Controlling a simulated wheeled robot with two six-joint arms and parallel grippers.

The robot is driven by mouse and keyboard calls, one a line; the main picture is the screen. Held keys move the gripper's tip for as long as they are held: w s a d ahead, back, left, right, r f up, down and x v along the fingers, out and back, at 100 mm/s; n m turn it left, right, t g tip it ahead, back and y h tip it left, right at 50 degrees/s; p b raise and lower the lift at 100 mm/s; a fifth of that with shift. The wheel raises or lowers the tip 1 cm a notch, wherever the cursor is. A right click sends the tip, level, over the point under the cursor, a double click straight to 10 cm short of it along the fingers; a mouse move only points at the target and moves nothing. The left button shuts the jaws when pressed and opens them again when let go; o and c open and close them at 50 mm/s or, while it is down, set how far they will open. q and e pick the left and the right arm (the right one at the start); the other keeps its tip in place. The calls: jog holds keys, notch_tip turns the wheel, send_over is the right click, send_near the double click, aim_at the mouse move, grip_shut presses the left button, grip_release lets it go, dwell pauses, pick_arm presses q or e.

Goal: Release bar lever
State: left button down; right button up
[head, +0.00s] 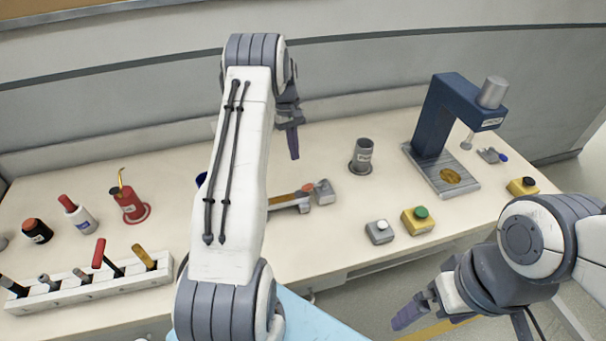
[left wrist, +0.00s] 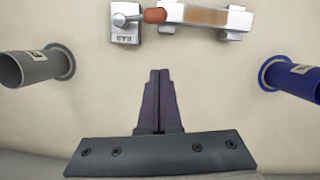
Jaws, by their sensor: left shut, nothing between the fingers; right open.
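The bar lever (left wrist: 153,15) has an orange-red knob and comes out of a small grey block labelled BAR (left wrist: 125,27). The knob reaches to the near end of a metal bar holder (left wrist: 205,17) with a brown strip; I cannot tell if they touch. My left gripper (head: 294,157) is shut and empty, pointing down behind the block. Its fingertips (left wrist: 160,72) are apart from the lever in the wrist view. My right gripper (head: 400,320) is open, off the table's front.
A grey cup (head: 361,157) and a blue cup (left wrist: 292,78) stand on either side. A tool rack (head: 85,291) and bottles are at left.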

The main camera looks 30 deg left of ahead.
pick_arm(q)
jog(key=p+x, duration=0.1)
jog(key=x, duration=0.5)
jog(key=shift+s+r, duration=0.1)
jog(key=d+p, duration=0.1)
jog(key=s+d, duration=0.1)
jog(key=shift+s+d+r+p, duration=0.2)
jog(key=shift+s+d+p, duration=0.1)
jog(key=shift+p, duration=0.1)
jog(key=shift+s+d, duration=0.2)
jog(key=shift+d, duration=0.25)
